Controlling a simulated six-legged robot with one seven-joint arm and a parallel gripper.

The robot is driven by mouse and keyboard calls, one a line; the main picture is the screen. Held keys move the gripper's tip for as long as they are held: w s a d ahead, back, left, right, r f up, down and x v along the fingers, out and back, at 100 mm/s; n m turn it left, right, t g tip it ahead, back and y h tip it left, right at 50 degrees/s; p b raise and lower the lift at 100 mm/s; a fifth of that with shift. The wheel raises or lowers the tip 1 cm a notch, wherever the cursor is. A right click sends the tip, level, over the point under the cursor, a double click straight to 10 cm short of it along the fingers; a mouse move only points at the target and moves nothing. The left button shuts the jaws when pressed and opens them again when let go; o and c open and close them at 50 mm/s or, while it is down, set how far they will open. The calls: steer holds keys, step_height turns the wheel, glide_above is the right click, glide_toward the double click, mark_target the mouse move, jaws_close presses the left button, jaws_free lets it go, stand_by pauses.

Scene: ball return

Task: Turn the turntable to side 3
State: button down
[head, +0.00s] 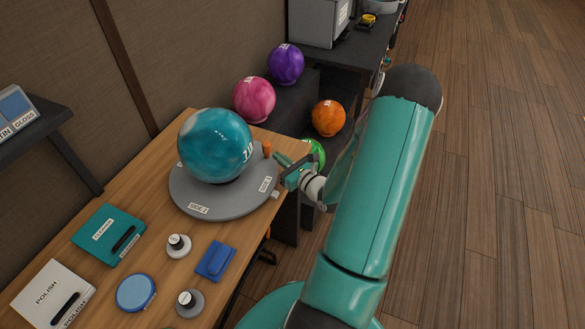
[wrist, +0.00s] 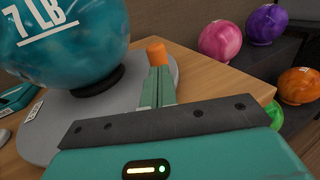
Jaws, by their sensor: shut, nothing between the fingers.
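The grey round turntable (head: 228,203) lies on the wooden table and carries a teal marbled ball (head: 215,146) on a dark ring. A label reading "SIDE 2" (head: 198,209) faces the front left of its rim. Another side label (head: 265,185) is on the right; its number is too small to read surely. An upright orange peg (head: 267,149) stands at the turntable's right rear edge. My gripper (head: 280,158) is shut and empty just right of the peg. In the wrist view the closed fingers (wrist: 158,76) point at the orange peg (wrist: 156,53); I cannot tell whether they touch it.
On the wooden table (head: 150,205) lie a teal cleaner box (head: 108,235), a white polish box (head: 52,294), a blue round pad (head: 136,293), a blue cloth (head: 215,261) and two small knobbed items. Purple (head: 285,64), pink (head: 254,99) and orange (head: 328,118) balls stand behind. Floor at right is clear.

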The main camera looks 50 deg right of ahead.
steer(key=shift+w, duration=1.05)
steer(key=shift+w+d+y, duration=0.15)
steer(key=shift+y, duration=0.15)
